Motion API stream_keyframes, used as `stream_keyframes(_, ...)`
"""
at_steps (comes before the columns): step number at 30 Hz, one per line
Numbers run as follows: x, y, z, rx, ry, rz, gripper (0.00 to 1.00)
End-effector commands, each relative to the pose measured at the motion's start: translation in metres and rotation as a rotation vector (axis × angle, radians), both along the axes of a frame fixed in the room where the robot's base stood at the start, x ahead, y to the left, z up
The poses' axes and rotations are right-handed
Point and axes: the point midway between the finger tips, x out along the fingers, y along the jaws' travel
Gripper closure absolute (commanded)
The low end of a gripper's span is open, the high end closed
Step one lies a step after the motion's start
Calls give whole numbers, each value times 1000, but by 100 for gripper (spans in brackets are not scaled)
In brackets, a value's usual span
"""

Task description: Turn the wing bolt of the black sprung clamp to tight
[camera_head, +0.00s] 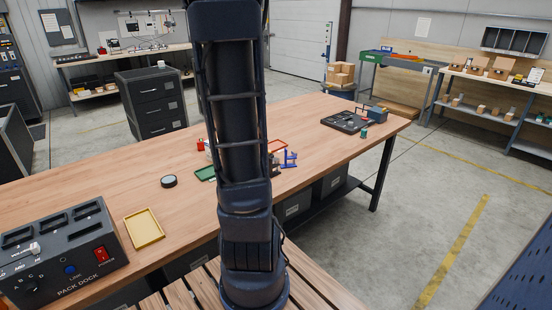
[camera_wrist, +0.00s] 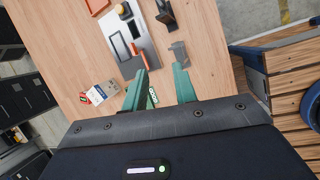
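In the wrist view my gripper (camera_wrist: 161,70) points over the wooden bench with its two green fingers apart and nothing visible between them. A dark angular piece (camera_wrist: 165,12) lies beyond the fingertips at the top; it may be the black sprung clamp, but I cannot make out a wing bolt on it. A grey bracket-like piece (camera_wrist: 179,52) is close beyond the right fingertip. In the head view my arm hides the gripper and part of the bench, and I cannot pick out the clamp there.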

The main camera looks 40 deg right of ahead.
Motion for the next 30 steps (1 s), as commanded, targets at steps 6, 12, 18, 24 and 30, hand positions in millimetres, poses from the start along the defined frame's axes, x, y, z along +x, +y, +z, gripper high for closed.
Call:
stream_keyframes(6,-1,-64,-41,-36,147,257,72)
stream_keyframes(12,-5,-97,-64,-52,220,423,72)
stream_keyframes(18,-6,-106,-73,-58,240,470,72)
stream_keyframes(24,-3,-112,-90,-56,240,471,72)
stream_keyframes(30,0,-122,-115,-57,240,471,72)
